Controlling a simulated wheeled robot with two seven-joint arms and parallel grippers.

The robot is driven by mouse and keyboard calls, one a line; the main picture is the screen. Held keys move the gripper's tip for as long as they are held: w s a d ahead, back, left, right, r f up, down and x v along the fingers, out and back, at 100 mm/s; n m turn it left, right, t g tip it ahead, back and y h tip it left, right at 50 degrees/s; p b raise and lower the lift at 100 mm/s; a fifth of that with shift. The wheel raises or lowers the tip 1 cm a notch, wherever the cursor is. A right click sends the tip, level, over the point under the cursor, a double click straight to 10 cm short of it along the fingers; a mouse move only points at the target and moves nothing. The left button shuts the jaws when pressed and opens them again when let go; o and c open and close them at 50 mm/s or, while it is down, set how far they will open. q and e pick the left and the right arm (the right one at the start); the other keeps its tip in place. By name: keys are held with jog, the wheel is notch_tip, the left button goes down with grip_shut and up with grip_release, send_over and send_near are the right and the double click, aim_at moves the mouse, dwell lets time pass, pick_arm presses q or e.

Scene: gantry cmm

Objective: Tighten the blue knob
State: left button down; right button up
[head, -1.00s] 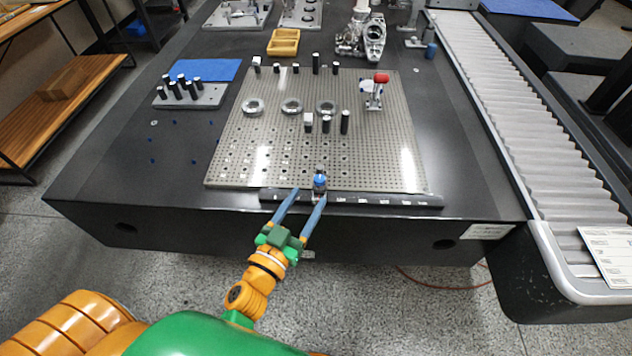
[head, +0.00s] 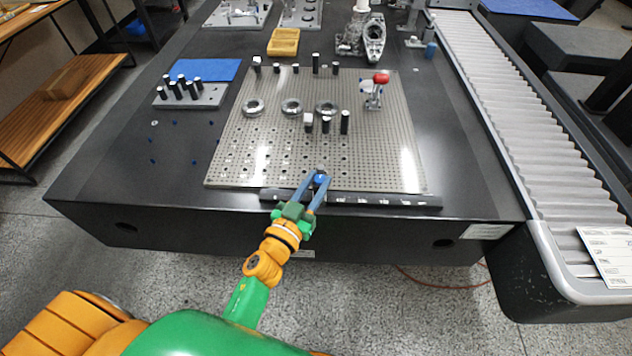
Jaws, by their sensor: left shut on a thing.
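The blue knob (head: 320,179) stands at the front edge of the perforated fixture plate (head: 390,150), by the dark rail (head: 400,200). My left gripper (head: 318,180) reaches in from the lower left, and its two blue fingers are closed around the knob. The fingers partly hide the knob, so its turn angle cannot be told. My right gripper is not in view.
A red-handled clamp (head: 378,85) and several dark and silver posts stand farther back on the plate. Three metal rings (head: 253,107) lie at its left and middle.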

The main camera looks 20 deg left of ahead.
pick_arm(q)
jog(key=shift+r+m+h+p, duration=0.25)
jog(key=shift+m+h+p, duration=0.35)
jog(key=shift+a+m+g+h+p, duration=0.15)
jog(key=shift+m+g+h+p, duration=0.2)
jog(key=shift+m+h, duration=0.25)
jog(key=shift+a+f+m+g+h, duration=0.15)
jog(key=shift+m+g+h, duration=0.2)
jog(key=shift+h, duration=0.65)
jog(key=shift+a+f+m+g+h, duration=0.1)
jog(key=shift+m+g+h, duration=0.3)
jog(key=shift+m+h, duration=0.5)
jog(key=c, duration=0.6)
grip_release()
jog(key=shift+w, duration=0.1)
